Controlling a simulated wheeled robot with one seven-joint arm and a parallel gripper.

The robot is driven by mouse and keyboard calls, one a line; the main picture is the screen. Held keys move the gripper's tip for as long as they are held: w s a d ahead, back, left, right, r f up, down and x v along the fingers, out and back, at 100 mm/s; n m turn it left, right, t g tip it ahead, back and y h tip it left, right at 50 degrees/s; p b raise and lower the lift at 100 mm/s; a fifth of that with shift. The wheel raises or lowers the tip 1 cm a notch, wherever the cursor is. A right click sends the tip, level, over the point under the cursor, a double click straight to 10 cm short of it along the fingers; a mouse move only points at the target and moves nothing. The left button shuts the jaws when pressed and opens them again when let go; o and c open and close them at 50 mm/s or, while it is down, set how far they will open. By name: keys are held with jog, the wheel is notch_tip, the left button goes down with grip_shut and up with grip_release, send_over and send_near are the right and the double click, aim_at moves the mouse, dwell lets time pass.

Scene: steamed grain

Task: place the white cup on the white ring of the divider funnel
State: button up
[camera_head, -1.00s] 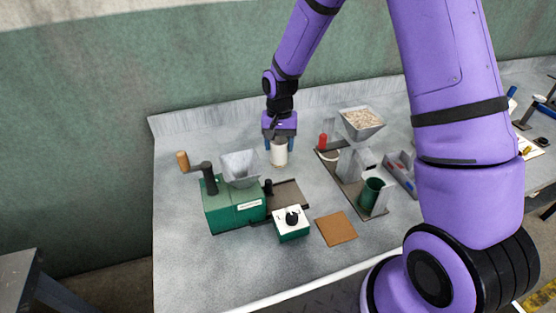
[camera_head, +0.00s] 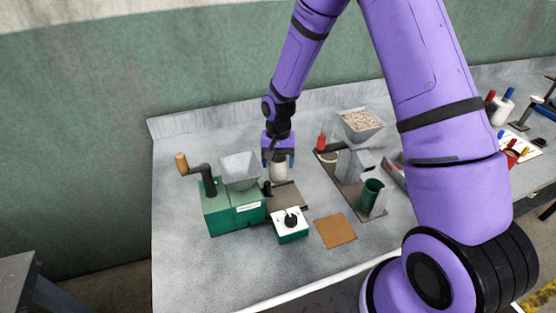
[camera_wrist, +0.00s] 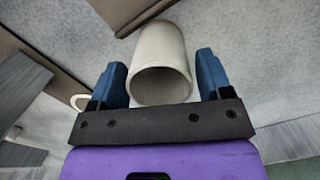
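The white cup (camera_head: 279,171) is between the blue fingers of my gripper (camera_head: 278,159), left of the divider stand. In the wrist view the cup (camera_wrist: 160,55) lies between the two fingertips (camera_wrist: 161,80), its open round end facing the camera. I cannot tell whether the cup's base touches the table. A white ring (camera_head: 329,158) shows on the left of the divider's dark base, right of the cup; it also shows in part in the wrist view (camera_wrist: 78,102). The divider funnel (camera_head: 364,135) holds pale grain.
A green hand mill (camera_head: 237,213) with a grey hopper stands left of the cup. A green-and-white knob box (camera_head: 291,228) and a brown pad (camera_head: 335,231) are in front. A red-topped bottle (camera_head: 321,143) is behind the ring. A green cup (camera_head: 371,191) stands on the divider base.

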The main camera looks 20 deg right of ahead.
jog(key=shift+o, duration=0.7)
